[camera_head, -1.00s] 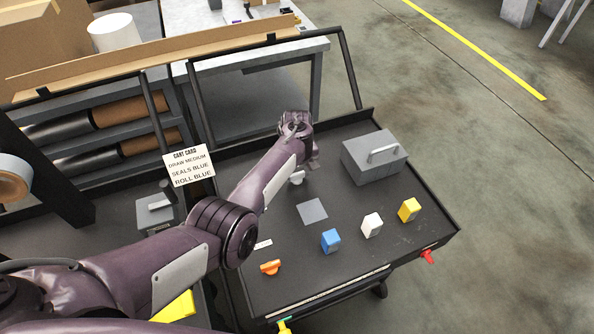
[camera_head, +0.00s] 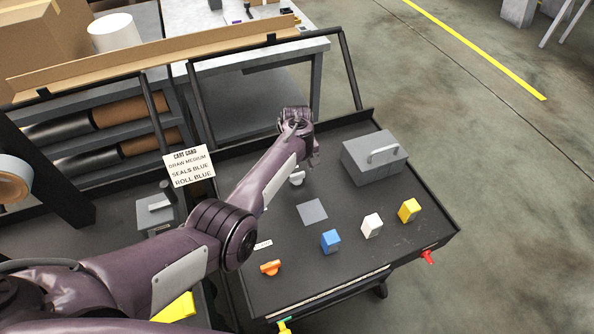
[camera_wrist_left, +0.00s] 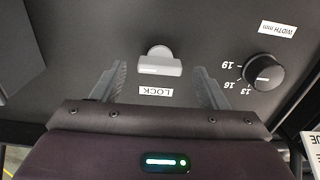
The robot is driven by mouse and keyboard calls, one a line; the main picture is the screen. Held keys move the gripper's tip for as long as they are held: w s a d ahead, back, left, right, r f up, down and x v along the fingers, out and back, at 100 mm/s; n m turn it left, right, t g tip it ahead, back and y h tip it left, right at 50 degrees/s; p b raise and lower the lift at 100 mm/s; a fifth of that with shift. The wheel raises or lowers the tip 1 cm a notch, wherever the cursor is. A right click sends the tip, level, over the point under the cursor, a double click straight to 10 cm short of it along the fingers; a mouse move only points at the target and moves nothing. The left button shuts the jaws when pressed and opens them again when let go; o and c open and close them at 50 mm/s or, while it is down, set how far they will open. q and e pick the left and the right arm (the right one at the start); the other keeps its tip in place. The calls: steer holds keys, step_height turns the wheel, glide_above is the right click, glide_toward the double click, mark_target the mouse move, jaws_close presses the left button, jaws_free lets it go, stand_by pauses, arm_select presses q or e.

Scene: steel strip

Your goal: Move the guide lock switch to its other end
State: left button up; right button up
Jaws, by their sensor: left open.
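The guide lock switch (camera_wrist_left: 160,62) is a pale grey lever with a wide bar, on a dark panel in the left wrist view. An upside-down LOCK label (camera_wrist_left: 156,91) lies between it and my gripper. In the head view it seems to be the small pale piece (camera_head: 297,178) beside my left arm. My left gripper (camera_head: 313,161) is open and empty. In the wrist view its fingers (camera_wrist_left: 162,88) stand either side of the label, below the switch bar, with no visible contact. My right gripper is not in view.
A black width dial (camera_wrist_left: 263,72) sits right of the switch in the wrist view. On the cart are a grey handled box (camera_head: 374,160) and blue (camera_head: 331,241), white (camera_head: 372,225) and yellow (camera_head: 409,210) blocks. The cart card (camera_head: 188,166) stands left of my forearm.

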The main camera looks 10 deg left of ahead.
mark_target(297, 174)
arm_select(q)
step_height(297, 174, up, 6)
steer(key=shift+r, duration=0.15)
stand_by(0.4)
